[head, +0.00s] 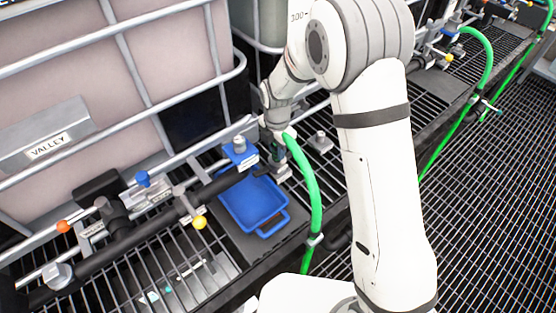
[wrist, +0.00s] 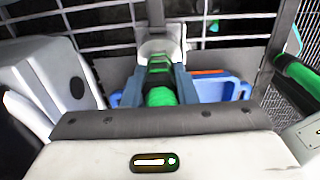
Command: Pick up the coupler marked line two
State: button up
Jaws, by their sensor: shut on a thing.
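My gripper (head: 277,150) is shut on a green and black coupler (wrist: 160,92), which stands between the two fingers in the wrist view. A pale grey fitting (wrist: 160,46) is at the coupler's far end; I cannot tell whether the two are joined. In the head view the coupler is mostly hidden by my gripper, and a green hose (head: 308,180) arches from there down to the right. No line marking on the coupler can be read.
A blue tray (head: 284,217) lies just left of the hose, below a blue block (head: 240,152) on the black pipe (head: 150,222). Yellow, blue and orange valve handles line the pipe. A caged tank labelled VALLEY (head: 50,146) stands behind. Open grating lies at right.

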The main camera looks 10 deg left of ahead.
grip_shut()
jog(key=shift+r, duration=0.1)
notch_tip(320, 180, up, 10)
jog(key=shift+f+b, duration=0.1)
jog(key=shift+b, duration=0.45)
